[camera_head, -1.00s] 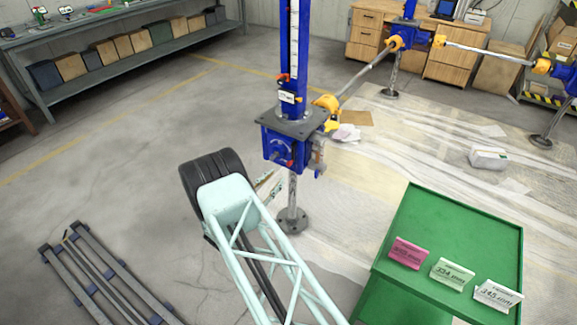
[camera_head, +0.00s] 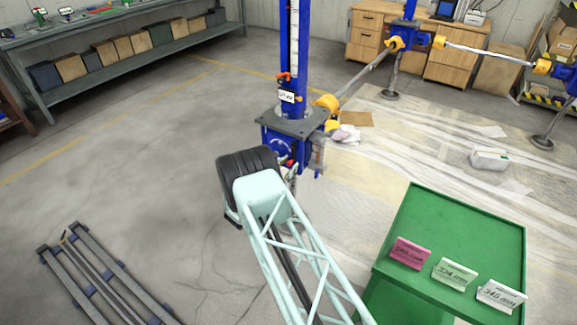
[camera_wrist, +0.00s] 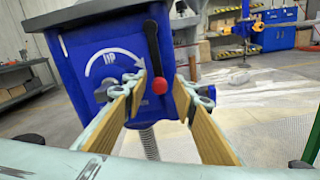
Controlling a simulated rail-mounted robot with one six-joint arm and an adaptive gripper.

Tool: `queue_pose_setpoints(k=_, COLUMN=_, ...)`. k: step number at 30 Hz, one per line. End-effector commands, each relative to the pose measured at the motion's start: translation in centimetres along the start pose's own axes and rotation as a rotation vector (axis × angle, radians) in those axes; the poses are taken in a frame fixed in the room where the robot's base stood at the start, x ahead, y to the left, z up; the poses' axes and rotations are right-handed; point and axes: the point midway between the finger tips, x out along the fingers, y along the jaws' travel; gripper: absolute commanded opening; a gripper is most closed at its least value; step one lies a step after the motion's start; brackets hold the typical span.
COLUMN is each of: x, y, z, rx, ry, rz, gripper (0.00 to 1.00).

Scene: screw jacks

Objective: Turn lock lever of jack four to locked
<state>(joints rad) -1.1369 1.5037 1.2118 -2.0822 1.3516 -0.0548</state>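The nearest jack has a blue gearbox (camera_head: 290,142) under a dark plate, with a small white tag (camera_head: 287,96) on its column whose print is too small to read surely. In the wrist view the gearbox face (camera_wrist: 105,65) carries a white curved arrow marked UP. A black lever (camera_wrist: 152,48) with a red ball knob (camera_wrist: 159,85) hangs nearly straight down on that face. My gripper (camera_wrist: 160,92) is open, its tan-padded fingers on either side of the knob, apparently not touching it. In the head view my arm hides most of the gripper.
A green cart (camera_head: 455,225) with several sign cards stands at the right. Yellow couplings and shafts (camera_head: 368,76) link this jack to others behind. A rail frame (camera_head: 95,275) lies at lower left. Floor left of the jack is clear.

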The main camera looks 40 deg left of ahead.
Motion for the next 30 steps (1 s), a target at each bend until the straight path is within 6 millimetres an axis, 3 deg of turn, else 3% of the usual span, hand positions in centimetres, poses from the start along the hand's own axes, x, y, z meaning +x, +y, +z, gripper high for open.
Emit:
queue_pose_setpoints(k=11, x=0.23, y=0.02, z=0.04, rx=0.000, ry=0.000, rz=0.000, gripper=0.25)
queue_pose_setpoints(k=19, x=0.22, y=0.02, z=0.04, rx=0.000, ry=0.000, rz=0.000, gripper=0.00)
queue_pose_setpoints(k=30, x=-0.39, y=0.47, z=-0.12, rx=-0.023, ry=0.002, rz=0.008, gripper=0.00)
